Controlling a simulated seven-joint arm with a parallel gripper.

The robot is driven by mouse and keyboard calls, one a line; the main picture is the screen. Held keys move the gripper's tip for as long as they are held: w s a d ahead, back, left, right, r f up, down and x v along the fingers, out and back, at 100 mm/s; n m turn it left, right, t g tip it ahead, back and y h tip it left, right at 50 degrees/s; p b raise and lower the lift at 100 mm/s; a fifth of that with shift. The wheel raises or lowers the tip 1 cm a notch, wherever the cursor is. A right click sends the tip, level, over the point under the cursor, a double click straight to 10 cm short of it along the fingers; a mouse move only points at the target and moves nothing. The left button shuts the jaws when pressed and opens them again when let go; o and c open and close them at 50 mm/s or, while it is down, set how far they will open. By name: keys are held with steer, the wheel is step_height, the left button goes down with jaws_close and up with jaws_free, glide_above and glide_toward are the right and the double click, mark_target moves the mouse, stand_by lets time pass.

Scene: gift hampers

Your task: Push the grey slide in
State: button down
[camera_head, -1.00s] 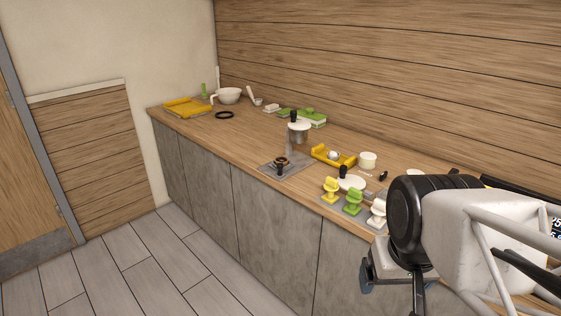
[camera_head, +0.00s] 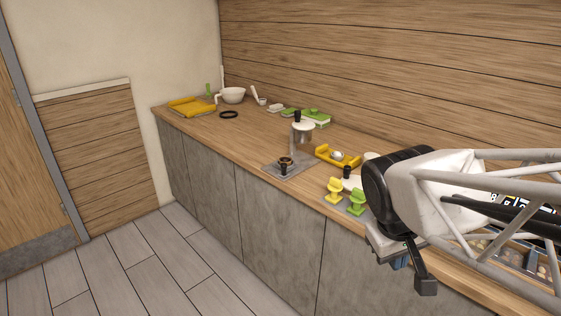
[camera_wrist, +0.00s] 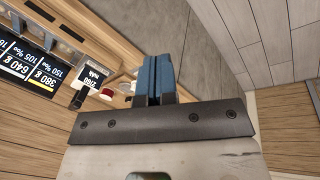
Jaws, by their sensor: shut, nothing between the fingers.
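My gripper (camera_head: 399,262) hangs near the counter's front edge at the right of the head view, partly hidden behind my own wrist. In the wrist view its blue fingers (camera_wrist: 155,78) are together with nothing between them. I cannot single out the grey slide with certainty. A small grey piece (camera_head: 531,260) shows among compartments at the lower right of the head view, partly behind my arm.
Yellow (camera_head: 333,190) and green (camera_head: 357,200) knobbed pieces stand on the counter left of my arm. The wrist view shows a dark cylinder (camera_wrist: 78,99). The floor in front is clear.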

mark_target(282, 167)
steer(key=w+a+f+n+t+h, duration=0.3)
steer(key=w+n, duration=0.4)
steer(key=w, duration=0.7)
steer(key=w+a+f+n+h, duration=0.1)
steer(key=w+a+n+h, duration=0.35)
steer(key=w, duration=1.05)
steer(key=w+a+f+n+t, duration=0.5)
steer(key=w+a+f+n, duration=0.2)
steer(key=w+a+n, duration=0.1)
steer(key=w+a+f+n+t, duration=0.6)
steer(key=w+a+n, duration=0.2)
steer(key=a, duration=0.5)
steer(key=w+y, duration=0.1)
steer(key=w, duration=0.1)
steer(key=shift+w+a+f, duration=0.25)
steer(key=shift+w+f, duration=0.1)
steer(key=shift+f, duration=0.05)
steer(key=x, duration=1.4)
steer(key=shift+d, duration=0.15)
